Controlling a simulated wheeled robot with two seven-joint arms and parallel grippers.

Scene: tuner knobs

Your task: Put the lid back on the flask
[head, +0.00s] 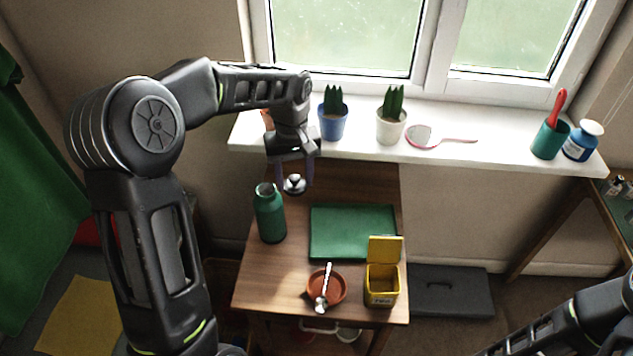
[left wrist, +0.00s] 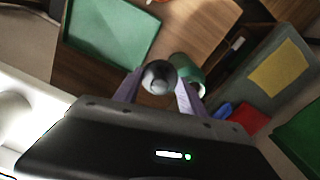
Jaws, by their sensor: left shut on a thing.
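The green flask (head: 270,212) stands upright on the left side of the wooden table, its mouth open at the top. It also shows in the left wrist view (left wrist: 187,72), partly behind the lid. My left gripper (head: 294,186) is shut on the silvery grey lid (head: 294,184), holding it above the table, a little right of and behind the flask in the head view. In the left wrist view the lid (left wrist: 159,77) sits between the two purple fingers. The lid is apart from the flask in the head view. My right arm shows at the lower right, but its gripper is out of view.
A green tray (head: 352,254) lies right of the flask. A terracotta saucer (head: 338,291) with a spoon-like tool and a yellow open box (head: 381,290) are at the table's front.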

